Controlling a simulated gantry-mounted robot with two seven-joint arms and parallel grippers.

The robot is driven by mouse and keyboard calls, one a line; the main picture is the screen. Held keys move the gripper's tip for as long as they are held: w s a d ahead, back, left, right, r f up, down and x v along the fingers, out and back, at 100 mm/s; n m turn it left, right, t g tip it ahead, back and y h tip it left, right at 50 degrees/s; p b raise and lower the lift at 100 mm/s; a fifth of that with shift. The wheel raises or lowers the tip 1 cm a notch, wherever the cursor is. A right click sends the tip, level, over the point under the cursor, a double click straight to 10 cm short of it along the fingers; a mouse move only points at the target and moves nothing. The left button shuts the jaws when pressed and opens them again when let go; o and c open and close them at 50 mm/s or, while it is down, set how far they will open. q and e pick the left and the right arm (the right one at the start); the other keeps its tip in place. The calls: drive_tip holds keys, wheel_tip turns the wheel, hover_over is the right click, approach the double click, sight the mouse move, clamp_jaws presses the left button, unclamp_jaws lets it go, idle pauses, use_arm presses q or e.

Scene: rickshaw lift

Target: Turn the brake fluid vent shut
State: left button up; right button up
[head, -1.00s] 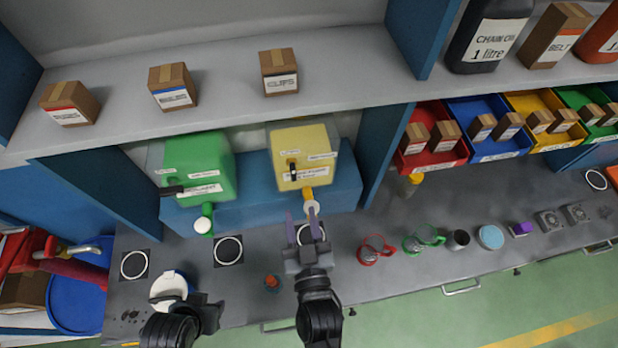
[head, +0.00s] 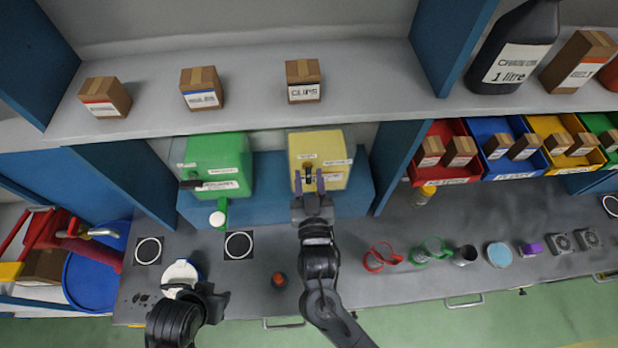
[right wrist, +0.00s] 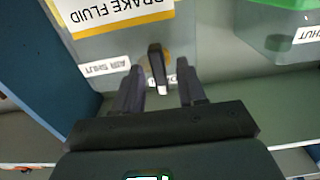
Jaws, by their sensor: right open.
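The yellow brake fluid container (head: 338,146) stands on a blue block at the back of the bench. Its vent is a small dark lever (right wrist: 156,66) on a yellow round mount; in the right wrist view the lever stands between my fingers, nearly in line with them. My right gripper (head: 309,180) is open at the container's front, one finger each side of the lever; it also shows in the right wrist view (right wrist: 160,74). I cannot tell whether either finger touches the lever. My left gripper (head: 214,306) is low over the bench beside a white-topped container (head: 180,272); its jaws are unclear.
A green container (head: 222,152) stands left of the yellow one. A shelf with several boxes (head: 303,80) overhangs behind. A small orange-topped item (head: 279,280) is left of my right arm. Red (head: 378,262) and green (head: 428,254) handled jugs stand to the right.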

clamp_jaws()
drive_tip(key=m+b, duration=0.1)
drive_tip(key=m, duration=0.2)
drive_tip(key=shift+d+f, duration=0.1)
drive_tip(key=shift+f, duration=0.05)
drive_tip(key=m, duration=0.2)
drive_tip(key=shift+m+b, duration=0.4)
unclamp_jaws()
